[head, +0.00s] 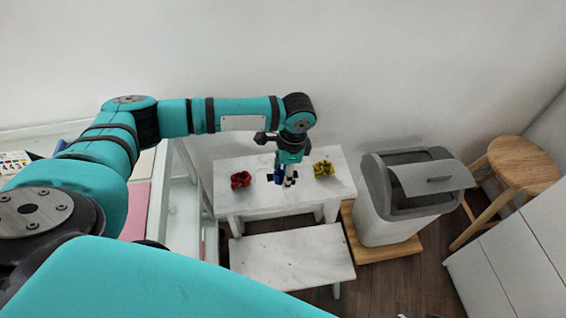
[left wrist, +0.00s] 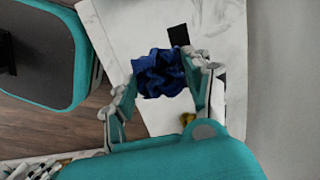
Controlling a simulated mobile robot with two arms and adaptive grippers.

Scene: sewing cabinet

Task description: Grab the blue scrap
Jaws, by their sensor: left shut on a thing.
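The blue scrap (left wrist: 160,74) is a crumpled dark blue piece between the fingers of my left gripper (left wrist: 160,88) in the left wrist view. The gripper is shut on it. In the head view my left gripper (head: 286,180) points down over the white marble-topped table (head: 257,201), and only a small bit of the blue scrap (head: 277,176) shows beside the fingers. I cannot tell whether the scrap still touches the table. My right gripper is not in view.
A red scrap (head: 241,180) lies left of the gripper and a yellow scrap (head: 324,169) right of it. A white bench (head: 292,257) stands in front. A grey bin (head: 384,222) with a tilted lid stands right, near a wooden stool (head: 523,166). A wall is behind.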

